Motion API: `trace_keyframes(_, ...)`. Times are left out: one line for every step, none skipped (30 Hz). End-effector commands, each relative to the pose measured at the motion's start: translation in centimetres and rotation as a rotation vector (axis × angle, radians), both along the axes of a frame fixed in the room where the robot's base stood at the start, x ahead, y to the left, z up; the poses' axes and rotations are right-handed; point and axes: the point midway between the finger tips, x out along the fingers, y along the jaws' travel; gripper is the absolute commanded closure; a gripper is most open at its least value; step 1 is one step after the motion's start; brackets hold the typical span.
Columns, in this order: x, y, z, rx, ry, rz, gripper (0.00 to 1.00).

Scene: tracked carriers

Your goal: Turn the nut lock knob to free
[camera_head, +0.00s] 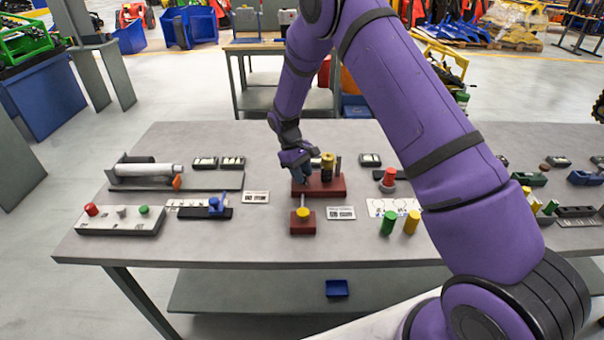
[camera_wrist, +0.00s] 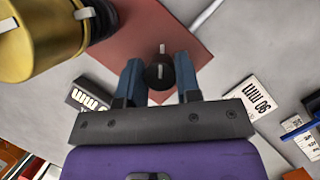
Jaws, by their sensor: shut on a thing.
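The nut lock knob (camera_wrist: 153,79) is small, round and black with a pale line on its face. It stands on the dark red base plate (camera_wrist: 150,30) in the wrist view. My gripper (camera_wrist: 158,65) has one blue finger on each side of the knob and is shut on it. In the head view my gripper (camera_head: 300,176) is low over the left end of the red base (camera_head: 325,189) and hides the knob. A brass cylinder (camera_head: 327,164) stands on the base to the right of my gripper. It also fills the upper left of the wrist view (camera_wrist: 45,40).
A smaller red block with a yellow knob (camera_head: 303,214) is in front of the base. Label cards (camera_head: 341,213) lie nearby. A red-topped knob (camera_head: 389,178) and green and yellow cylinders (camera_head: 412,221) stand to the right. A button box (camera_head: 121,218) is at the left.

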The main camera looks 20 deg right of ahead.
Motion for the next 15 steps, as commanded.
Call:
trace_keyframes(0.12,-0.03,0.04,0.002,-0.003,-0.044,0.92)
trace_keyframes(0.11,-0.05,0.04,0.002,-0.002,-0.072,0.92)
trace_keyframes(0.12,-0.06,0.04,0.002,-0.002,-0.111,0.92)
trace_keyframes(0.11,-0.06,0.04,0.001,-0.003,-0.139,0.92)
trace_keyframes(0.1,-0.06,0.05,0.002,-0.002,-0.167,0.92)
trace_keyframes(0.09,-0.05,0.06,0.001,-0.001,-0.205,0.92)
trace_keyframes(0.09,-0.05,0.06,0.001,-0.002,-0.232,0.92)
trace_keyframes(0.09,-0.04,0.06,0.001,-0.002,-0.261,0.92)
trace_keyframes(0.09,-0.06,0.07,0.001,-0.002,-0.297,0.92)
trace_keyframes(0.09,-0.06,0.07,0.002,-0.002,-0.323,0.92)
trace_keyframes(0.11,-0.08,0.07,0.001,-0.003,-0.35,0.92)
trace_keyframes(0.11,-0.08,0.07,0.002,-0.002,-0.382,0.92)
trace_keyframes(0.11,-0.08,0.07,0.002,-0.002,-0.408,0.92)
trace_keyframes(0.11,-0.08,0.07,0.002,-0.002,-0.43,0.92)
trace_keyframes(0.11,-0.08,0.07,0.001,-0.003,-0.46,0.92)
